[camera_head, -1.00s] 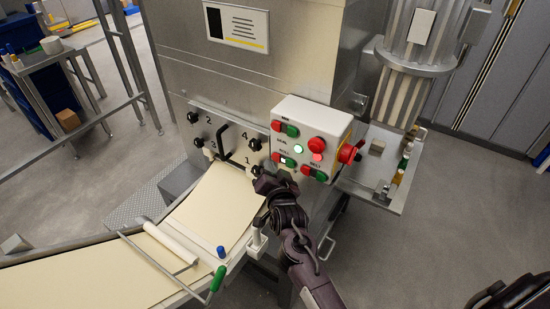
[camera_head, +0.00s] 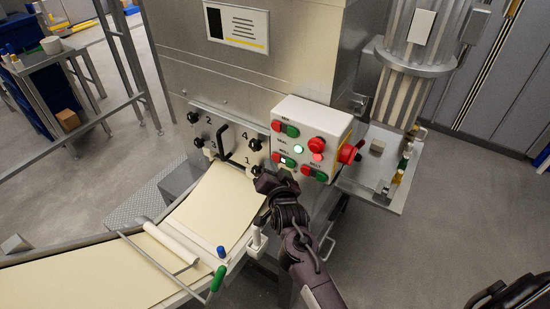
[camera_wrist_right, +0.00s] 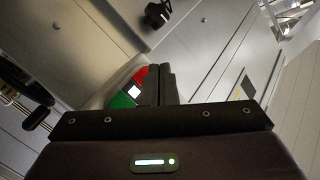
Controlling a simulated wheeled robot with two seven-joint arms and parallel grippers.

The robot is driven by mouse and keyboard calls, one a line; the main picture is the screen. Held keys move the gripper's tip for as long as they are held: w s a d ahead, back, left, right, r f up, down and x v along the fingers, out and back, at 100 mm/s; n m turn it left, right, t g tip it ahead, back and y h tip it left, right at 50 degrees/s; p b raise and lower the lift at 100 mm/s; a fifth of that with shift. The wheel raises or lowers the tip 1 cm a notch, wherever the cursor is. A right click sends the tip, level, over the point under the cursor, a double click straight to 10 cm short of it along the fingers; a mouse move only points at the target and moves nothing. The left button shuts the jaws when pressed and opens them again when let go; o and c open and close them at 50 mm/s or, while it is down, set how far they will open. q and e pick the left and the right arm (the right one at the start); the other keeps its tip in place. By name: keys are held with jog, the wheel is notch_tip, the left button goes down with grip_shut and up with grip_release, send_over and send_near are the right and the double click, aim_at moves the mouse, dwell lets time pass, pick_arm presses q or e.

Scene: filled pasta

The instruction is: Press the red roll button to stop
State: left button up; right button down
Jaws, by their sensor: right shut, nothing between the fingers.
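The red roll button (camera_head: 277,158) is on the white control box (camera_head: 312,113), left of a lit white indicator and a green button (camera_head: 291,163), under a small label. My right gripper (camera_head: 286,174) is shut and empty just below this pair, in front of the box's lower left edge. In the right wrist view my shut fingers (camera_wrist_right: 160,72) point up beside the red button (camera_wrist_right: 144,74) and cover part of it. The lit white square (camera_wrist_right: 134,91) and green button (camera_wrist_right: 122,101) show left of the fingers. I cannot tell whether the fingertips touch the button.
A large red knob (camera_head: 348,153) sticks out from the box's right side. Other red and green buttons sit close by. Black knobs on a numbered plate (camera_head: 227,135) lie left of the box. A dough sheet (camera_head: 208,205) runs below.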

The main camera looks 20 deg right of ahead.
jog(key=shift+w+d, duration=0.15)
jog(key=shift+d, duration=0.05)
jog(key=shift+w+d, duration=0.25)
jog(key=shift+d, duration=0.1)
dwell(0.7)
dwell(0.3)
jog(key=shift+s+a+p, duration=0.35)
jog(key=shift+s+a, duration=0.2)
jog(key=shift+a, duration=0.1)
